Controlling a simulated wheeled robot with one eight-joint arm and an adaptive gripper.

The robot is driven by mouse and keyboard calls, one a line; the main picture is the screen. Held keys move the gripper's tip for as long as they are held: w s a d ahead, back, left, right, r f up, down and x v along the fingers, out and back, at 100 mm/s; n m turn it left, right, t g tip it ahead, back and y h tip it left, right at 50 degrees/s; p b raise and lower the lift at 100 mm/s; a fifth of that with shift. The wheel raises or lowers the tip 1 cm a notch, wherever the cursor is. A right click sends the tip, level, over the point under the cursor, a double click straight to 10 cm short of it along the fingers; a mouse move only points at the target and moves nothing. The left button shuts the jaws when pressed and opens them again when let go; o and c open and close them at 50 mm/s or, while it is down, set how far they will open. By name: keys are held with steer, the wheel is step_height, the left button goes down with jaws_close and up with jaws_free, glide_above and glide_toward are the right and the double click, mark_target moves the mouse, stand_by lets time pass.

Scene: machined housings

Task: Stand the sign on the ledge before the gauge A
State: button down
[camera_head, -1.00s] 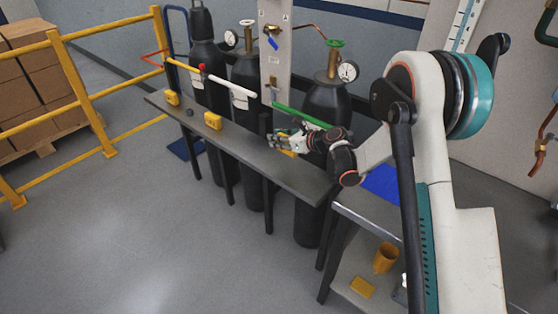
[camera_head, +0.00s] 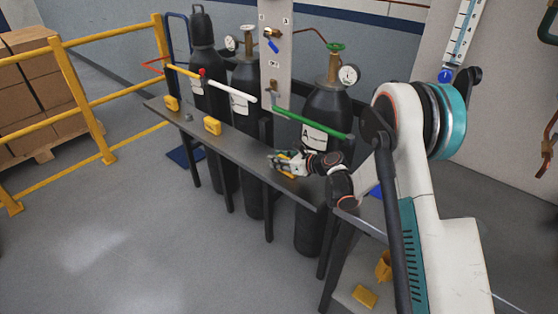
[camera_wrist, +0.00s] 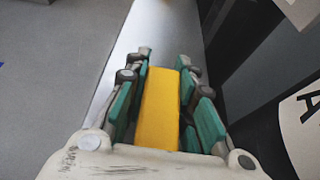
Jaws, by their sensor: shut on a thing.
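My gripper (camera_head: 280,164) is shut on a yellow sign (camera_wrist: 160,108), which sits between its teal-padded fingers in the wrist view. The sign shows only partly in the head view, at the right part of the dark ledge (camera_head: 248,153). I cannot tell whether its foot touches the ledge. Gauge A (camera_head: 349,75) is the round white dial on the right black cylinder (camera_head: 325,105), which bears a white label with the letter A (camera_wrist: 308,118). My gripper is in front of this cylinder, a little to its left.
Two other yellow signs stand on the ledge, one at the left (camera_head: 171,103) and one near the middle (camera_head: 212,125). A small dark knob (camera_head: 188,117) lies between them. A yellow cup (camera_head: 384,266) and yellow block (camera_head: 364,296) are lower right.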

steer(key=c, duration=1.3)
jaws_free()
steer(key=shift+c, duration=0.2)
